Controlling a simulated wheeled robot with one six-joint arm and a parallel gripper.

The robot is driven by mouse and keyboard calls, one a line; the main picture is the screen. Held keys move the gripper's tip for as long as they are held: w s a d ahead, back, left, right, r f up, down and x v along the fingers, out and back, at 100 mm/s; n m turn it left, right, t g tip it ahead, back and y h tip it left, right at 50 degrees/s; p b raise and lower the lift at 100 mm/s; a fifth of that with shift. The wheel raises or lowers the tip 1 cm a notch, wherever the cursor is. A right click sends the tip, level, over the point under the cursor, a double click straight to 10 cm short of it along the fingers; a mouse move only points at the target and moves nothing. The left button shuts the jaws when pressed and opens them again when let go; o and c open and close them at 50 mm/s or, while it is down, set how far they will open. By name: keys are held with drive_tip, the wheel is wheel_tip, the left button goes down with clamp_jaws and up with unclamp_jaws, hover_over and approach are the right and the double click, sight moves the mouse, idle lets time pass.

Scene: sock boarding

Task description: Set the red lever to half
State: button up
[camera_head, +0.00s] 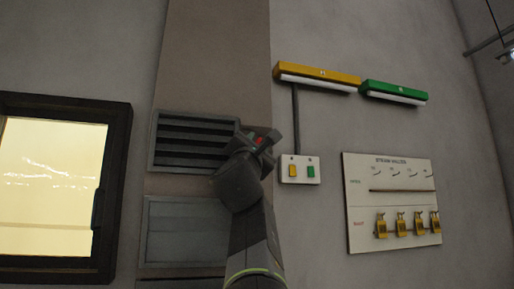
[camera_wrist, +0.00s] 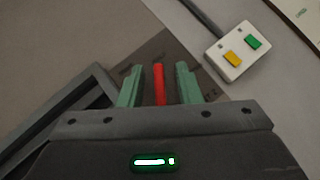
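The red lever (camera_wrist: 159,84) stands between the two green fingers of my gripper (camera_wrist: 158,75) in the wrist view. A gap shows on each side of it, narrower on the right, so the fingers are apart and not closed on it. In the head view a small red part of the lever (camera_head: 259,140) shows at my gripper (camera_head: 262,137), in front of the brown column.
A white switch box (camera_head: 300,170) with a yellow and a green button is just right of my gripper. A dark louvred vent (camera_head: 190,142) is to the left. A panel with yellow padlock-like tags (camera_head: 391,185) hangs further right. Yellow (camera_head: 318,74) and green (camera_head: 394,91) lamps are above.

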drive_tip(key=b+v, duration=0.5)
drive_tip(key=v, duration=0.9)
drive_tip(key=shift+b, duration=0.4)
drive_tip(key=shift+w+r, duration=0.1)
drive_tip(key=shift+w, duration=0.1)
drive_tip(key=p+x, duration=0.6)
drive_tip(key=x, duration=0.7)
drive_tip(key=shift+w+d+r, duration=0.1)
drive_tip(key=shift+w+r, duration=0.15)
drive_tip(key=shift+r, duration=0.05)
drive_tip(key=shift+s+f, duration=0.1)
drive_tip(key=shift+f, duration=0.1)
